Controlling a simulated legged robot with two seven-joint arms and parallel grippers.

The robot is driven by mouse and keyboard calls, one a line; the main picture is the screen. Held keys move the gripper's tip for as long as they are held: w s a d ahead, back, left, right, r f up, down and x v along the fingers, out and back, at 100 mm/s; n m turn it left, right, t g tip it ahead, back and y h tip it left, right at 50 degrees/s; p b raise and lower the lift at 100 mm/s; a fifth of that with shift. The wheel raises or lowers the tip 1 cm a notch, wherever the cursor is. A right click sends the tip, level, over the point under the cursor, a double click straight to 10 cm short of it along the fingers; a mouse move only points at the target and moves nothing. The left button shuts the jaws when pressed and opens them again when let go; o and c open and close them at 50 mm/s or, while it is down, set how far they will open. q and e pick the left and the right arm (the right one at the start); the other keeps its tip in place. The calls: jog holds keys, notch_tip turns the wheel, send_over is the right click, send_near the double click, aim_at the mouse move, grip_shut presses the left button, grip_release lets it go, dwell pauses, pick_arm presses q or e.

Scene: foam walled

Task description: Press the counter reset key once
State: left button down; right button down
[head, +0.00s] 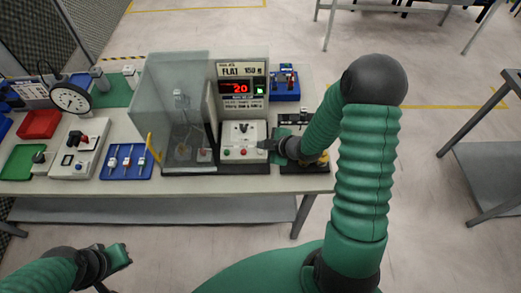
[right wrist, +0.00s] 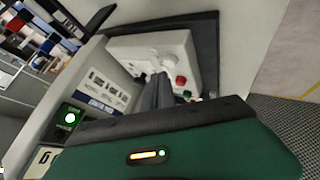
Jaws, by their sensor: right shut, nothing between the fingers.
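The machine (head: 242,68) stands on the bench in the head view, with a red lit display (head: 240,88) reading "20". Below it is a white control box (head: 243,131) with small coloured buttons along its front edge. My right gripper (head: 268,146) is shut and empty at the right front of this box. In the right wrist view its fingers (right wrist: 157,92) are close to the box (right wrist: 155,47), near a red button (right wrist: 181,81); I cannot tell whether they touch. Which button is the counter reset key is not readable. My left gripper (head: 122,258) is low at the left, away from the bench.
A clear guard (head: 172,100) stands left of the control box, with a yellow handle (head: 154,148). A blue tray (head: 127,162), a dial gauge (head: 70,97) and a red bin (head: 39,124) are farther left. Free floor lies in front of the bench.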

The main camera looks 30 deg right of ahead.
aim_at(262, 152)
jog(key=shift+a, duration=0.1)
dwell(0.5)
jog(key=shift+f+b, duration=0.3)
jog(key=shift+f+b, duration=0.5)
jog(key=shift+f, duration=0.1)
dwell(0.5)
jog(key=shift+r, duration=0.2)
jog(key=shift+r+p, duration=0.8)
jog(key=shift+p, duration=0.1)
notch_tip(262, 152, up, 5)
jog(key=p, duration=0.4)
